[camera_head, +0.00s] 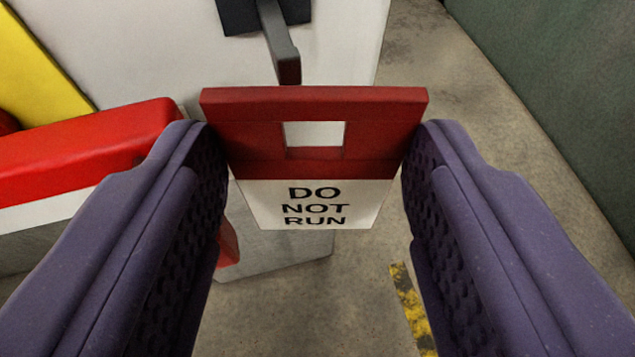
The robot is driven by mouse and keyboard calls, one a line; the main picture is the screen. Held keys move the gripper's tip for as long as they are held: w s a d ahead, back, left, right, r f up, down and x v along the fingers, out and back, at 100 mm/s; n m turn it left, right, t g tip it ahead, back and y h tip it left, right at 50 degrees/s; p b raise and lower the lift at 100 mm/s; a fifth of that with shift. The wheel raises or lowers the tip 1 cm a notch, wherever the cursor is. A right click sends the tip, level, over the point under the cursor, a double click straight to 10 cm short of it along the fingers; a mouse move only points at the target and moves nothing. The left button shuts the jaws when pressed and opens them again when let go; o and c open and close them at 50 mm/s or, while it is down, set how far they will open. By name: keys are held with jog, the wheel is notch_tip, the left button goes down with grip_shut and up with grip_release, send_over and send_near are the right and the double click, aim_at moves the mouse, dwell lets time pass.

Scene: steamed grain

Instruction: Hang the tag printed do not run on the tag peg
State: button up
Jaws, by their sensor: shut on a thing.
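The tag (316,205) is a white plate printed "DO NOT RUN" with a red top that has a rectangular slot through it. My gripper (315,150) is shut on the tag's left and right edges, with one purple finger on each side. The tag peg (285,58) is a dark grey bar on a black mount, sticking out from a white panel at the top of the view. The peg's end shows just above the tag's top edge, a little left of the slot. The peg does not pass through the slot.
The white panel (150,50) fills the upper left. A red bar (85,150) and a yellow part (40,65) are at the left. A dark green wall (560,80) is at the right. Concrete floor (430,60) with a yellow-black stripe (410,300) lies below.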

aim_at(266, 123)
jog(key=shift+w+a+f+p, duration=0.1)
jog(key=shift+w+a+p, duration=0.15)
jog(key=shift+w, duration=0.45)
jog(key=shift+w+a+r+p, duration=0.1)
jog(key=shift+w+a, duration=0.1)
jog(key=shift+w, duration=0.45)
jog(key=shift+w+a+f+p, duration=0.1)
jog(key=shift+w+a+p, duration=0.15)
jog(key=shift+w, duration=0.45)
jog(key=shift+w+a+f+b, duration=0.15)
jog(key=shift+w+f+b, duration=0.1)
jog(key=shift+w+b, duration=0.25)
jog(key=shift+w, duration=0.1)
jog(key=shift+r+b, duration=0.1)
jog(key=shift+b, duration=0.2)
